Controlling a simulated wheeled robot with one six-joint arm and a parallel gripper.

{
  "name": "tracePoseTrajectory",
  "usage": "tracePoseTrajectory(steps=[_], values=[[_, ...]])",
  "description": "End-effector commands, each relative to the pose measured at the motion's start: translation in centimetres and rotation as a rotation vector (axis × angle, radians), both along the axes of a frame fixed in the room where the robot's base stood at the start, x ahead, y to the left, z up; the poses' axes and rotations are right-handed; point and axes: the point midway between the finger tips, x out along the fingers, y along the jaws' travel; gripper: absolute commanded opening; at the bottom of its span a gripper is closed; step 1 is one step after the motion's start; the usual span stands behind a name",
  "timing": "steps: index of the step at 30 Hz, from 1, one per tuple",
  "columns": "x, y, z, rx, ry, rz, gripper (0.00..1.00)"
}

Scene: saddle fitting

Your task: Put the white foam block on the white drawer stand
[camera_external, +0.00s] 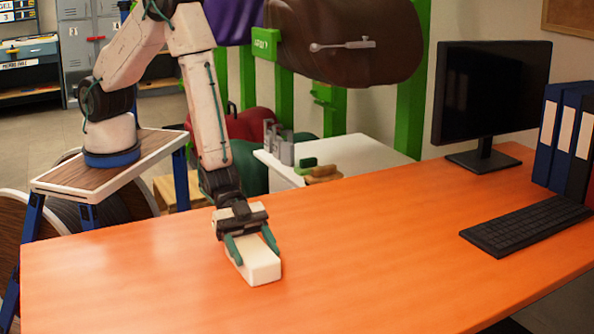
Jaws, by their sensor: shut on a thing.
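The white foam block (257,268) is at the front left of the orange table, low at its top. My gripper (252,246) points down over it, with its green fingers on either side of the block, shut on it. I cannot tell whether the block touches the table or is just above it. The white drawer stand (345,154) is behind the table, near the middle, with its white top partly visible. Its lower part is hidden by the table.
Grey metal pieces (279,143) and green and wooden-coloured items (311,171) are on the stand's left side. A monitor (490,100), a keyboard (525,226) and binders (567,140) occupy the table's right. The table's middle (370,240) is clear. Green posts (411,85) rise behind the stand.

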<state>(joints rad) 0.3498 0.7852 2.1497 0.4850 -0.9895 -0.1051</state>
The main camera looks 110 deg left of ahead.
Motion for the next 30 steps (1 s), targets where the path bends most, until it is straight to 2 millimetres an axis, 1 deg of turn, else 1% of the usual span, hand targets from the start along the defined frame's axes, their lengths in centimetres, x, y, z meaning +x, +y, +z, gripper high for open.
tracePoseTrajectory(steps=[5, 8, 9, 11, 19, 22, 26, 30], values=[[0.0, 0.0, 0.1, 0.000, -0.002, 0.001, 0.37], [0.0, 0.0, -0.2, 0.000, -0.001, 0.001, 0.37], [0.0, 0.0, -0.2, 0.000, -0.002, 0.001, 0.69], [0.0, 0.0, -0.1, 0.000, -0.002, 0.001, 0.85], [0.0, 0.0, -0.1, 0.000, -0.002, 0.001, 0.85], [-0.1, 0.1, 0.3, -0.001, -0.002, 0.001, 0.85], [-1.2, 1.4, 1.0, -0.001, -0.001, 0.003, 0.85], [-3.2, 3.4, 2.2, 0.000, -0.002, 0.003, 0.85]])
